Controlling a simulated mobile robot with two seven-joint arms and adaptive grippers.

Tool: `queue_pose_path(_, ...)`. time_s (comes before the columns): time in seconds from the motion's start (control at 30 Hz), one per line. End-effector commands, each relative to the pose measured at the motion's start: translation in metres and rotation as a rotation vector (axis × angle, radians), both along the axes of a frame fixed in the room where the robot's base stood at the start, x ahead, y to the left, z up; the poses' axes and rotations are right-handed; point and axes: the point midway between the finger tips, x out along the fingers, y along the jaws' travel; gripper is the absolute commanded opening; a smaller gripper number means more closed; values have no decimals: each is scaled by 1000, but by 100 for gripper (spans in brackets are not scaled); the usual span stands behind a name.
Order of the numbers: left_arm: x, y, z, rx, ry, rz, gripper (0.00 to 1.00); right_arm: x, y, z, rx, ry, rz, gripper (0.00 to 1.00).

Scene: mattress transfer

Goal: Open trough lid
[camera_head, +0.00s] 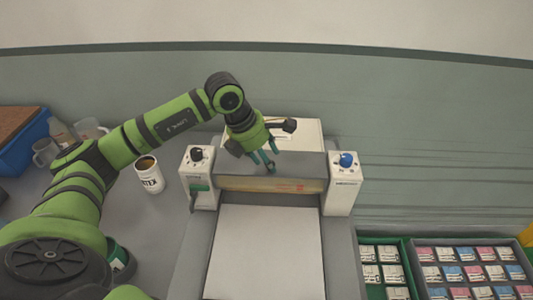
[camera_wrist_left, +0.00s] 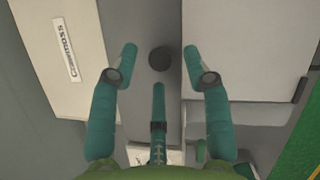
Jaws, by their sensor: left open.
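A grey lid-like cover (camera_head: 308,168) spans the machine between two white posts, and it looks closed. In the left wrist view the grey strip (camera_wrist_left: 150,25) carries a round black knob (camera_wrist_left: 161,60). My left gripper (camera_head: 269,163) is over the cover, its teal fingers pointing down. In the left wrist view the gripper (camera_wrist_left: 160,65) is open and empty, with the knob lying between and beyond the spread fingertips. I cannot tell whether any finger touches the cover. In the head view the knob is hidden by the gripper. My right gripper is not in view.
The left post (camera_head: 197,178) has a black knob, the right post (camera_head: 343,180) a blue one. A white flat bed (camera_head: 265,255) lies in front. A cup (camera_head: 149,175) stands left. A green tray (camera_head: 385,290) and a grey tray (camera_head: 470,244) of small packs lie right.

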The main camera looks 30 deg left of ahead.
Motion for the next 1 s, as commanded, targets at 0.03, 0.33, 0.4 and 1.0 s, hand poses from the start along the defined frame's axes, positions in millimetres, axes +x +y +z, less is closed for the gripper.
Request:
queue_pose_path(0.03,1,-1,-3,1,3,-1,48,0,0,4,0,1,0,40)
queue_pose_path(0.33,3,-3,-11,2,0,-1,48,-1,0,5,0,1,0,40)
queue_pose_path(0.4,3,-3,-11,2,0,-1,48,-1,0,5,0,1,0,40)
queue_pose_path(1.0,5,-2,-7,2,-4,-2,0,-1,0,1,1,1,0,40)
